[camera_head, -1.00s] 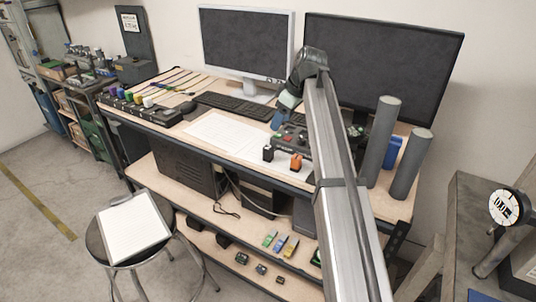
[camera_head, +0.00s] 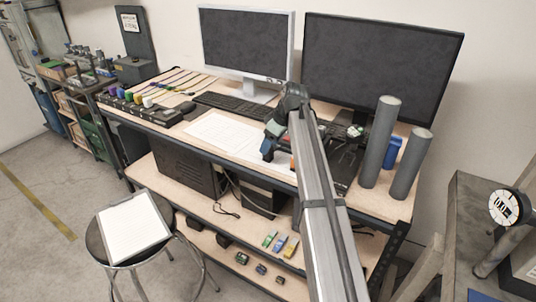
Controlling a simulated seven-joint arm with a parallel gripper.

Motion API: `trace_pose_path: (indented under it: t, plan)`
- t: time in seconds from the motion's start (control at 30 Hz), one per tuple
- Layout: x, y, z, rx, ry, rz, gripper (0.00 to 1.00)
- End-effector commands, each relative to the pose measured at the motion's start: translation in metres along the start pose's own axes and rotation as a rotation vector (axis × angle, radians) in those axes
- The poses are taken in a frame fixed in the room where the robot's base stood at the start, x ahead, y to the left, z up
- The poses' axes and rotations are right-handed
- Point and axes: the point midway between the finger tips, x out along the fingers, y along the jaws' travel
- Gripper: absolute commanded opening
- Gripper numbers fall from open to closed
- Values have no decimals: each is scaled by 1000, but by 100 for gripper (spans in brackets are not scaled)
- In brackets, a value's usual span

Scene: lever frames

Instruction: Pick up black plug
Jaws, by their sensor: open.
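My gripper (camera_head: 268,150) is over the front of the desk, pointing down, with its blue fingers at the spot where a small black plug stood in the earlier view. The gripper covers that plug, so I cannot tell whether the fingers touch it. The jaws are open. A small orange piece (camera_head: 292,163) beside it is mostly hidden by my arm. The dark device behind them is largely covered by my arm and gripper.
White paper sheets (camera_head: 222,133) lie left of the gripper on the desk (camera_head: 160,137). A keyboard (camera_head: 228,107) and two monitors stand behind. Two grey cylinders (camera_head: 380,142) stand at the right. A black strip with coloured plugs (camera_head: 140,105) lies at the left.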

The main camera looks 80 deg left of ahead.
Motion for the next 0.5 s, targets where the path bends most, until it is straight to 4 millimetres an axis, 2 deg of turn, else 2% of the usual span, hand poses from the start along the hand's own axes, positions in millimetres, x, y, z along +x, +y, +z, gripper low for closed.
trace_pose_path:
  t: [0.2,0.43,0.5]
  plan:
    - [27,-1,0,-1,0,0,62]
    - [29,0,0,0,0,1,62]
    - [28,0,1,0,0,1,57]
